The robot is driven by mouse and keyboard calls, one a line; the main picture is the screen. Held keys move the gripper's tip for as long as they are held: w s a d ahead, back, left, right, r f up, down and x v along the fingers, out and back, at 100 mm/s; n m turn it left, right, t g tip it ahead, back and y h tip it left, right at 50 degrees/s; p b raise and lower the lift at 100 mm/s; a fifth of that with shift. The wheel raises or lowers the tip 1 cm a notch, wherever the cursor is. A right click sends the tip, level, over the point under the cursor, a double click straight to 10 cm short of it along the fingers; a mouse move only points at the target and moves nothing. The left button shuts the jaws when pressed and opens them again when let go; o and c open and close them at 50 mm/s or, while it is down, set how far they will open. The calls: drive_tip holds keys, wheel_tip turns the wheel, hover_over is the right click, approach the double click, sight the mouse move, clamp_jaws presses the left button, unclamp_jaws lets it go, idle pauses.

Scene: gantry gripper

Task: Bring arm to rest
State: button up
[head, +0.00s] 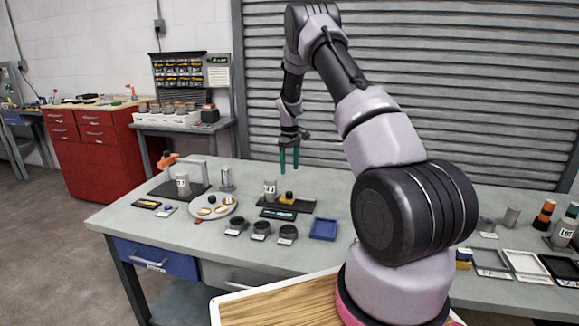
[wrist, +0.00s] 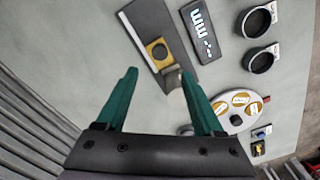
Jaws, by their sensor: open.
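My gripper (head: 289,160) has teal fingers and hangs pointing down above the back part of the grey workbench (head: 330,193). It is open and empty. In the wrist view my gripper (wrist: 158,95) shows its two fingers spread apart, with the bench below. Between and beyond the fingertips lies a dark tray (wrist: 148,20) with a yellow block (wrist: 158,50) and a grey cylinder on it. The fingers appear clear of these things. My arm rises from its base at the right, bends at the top and comes down to the gripper.
On the bench are a round plate (head: 227,208) with several yellow pieces, several dark cups (head: 261,229), a blue tray (head: 323,229) and labelled cans (head: 183,183). More trays and cans stand at the right end. A roller shutter (head: 430,70) is close behind. A red cabinet (head: 90,155) stands at left.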

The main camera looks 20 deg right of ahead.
drive_tip(key=s+a+r+m+t, duration=0.1)
drive_tip(key=s+r, duration=0.4)
drive_tip(key=r, duration=0.4)
drive_tip(key=s+a+r+m+t+y, duration=0.15)
drive_tip(key=s+r, duration=0.25)
drive_tip(key=r, duration=0.5)
drive_tip(key=s+a+r+m+t, duration=0.1)
drive_tip(key=s+a+r+m, duration=0.1)
drive_tip(key=s+r, duration=0.5)
drive_tip(key=s+a+r+m+t, duration=0.1)
drive_tip(key=s+r, duration=0.2)
drive_tip(key=s, duration=0.5)
drive_tip(key=s+a+r+m+t, duration=0.1)
drive_tip(key=s+a+r, duration=0.1)
drive_tip(key=s, duration=0.7)
drive_tip(key=s+a+r+m+t, duration=0.1)
drive_tip(key=s+r, duration=0.3)
drive_tip(key=s, duration=0.4)
drive_tip(key=shift+s+a+r+m+t, duration=0.2)
drive_tip(key=shift+r+m+t, duration=0.2)
drive_tip(key=shift+m, duration=0.15)
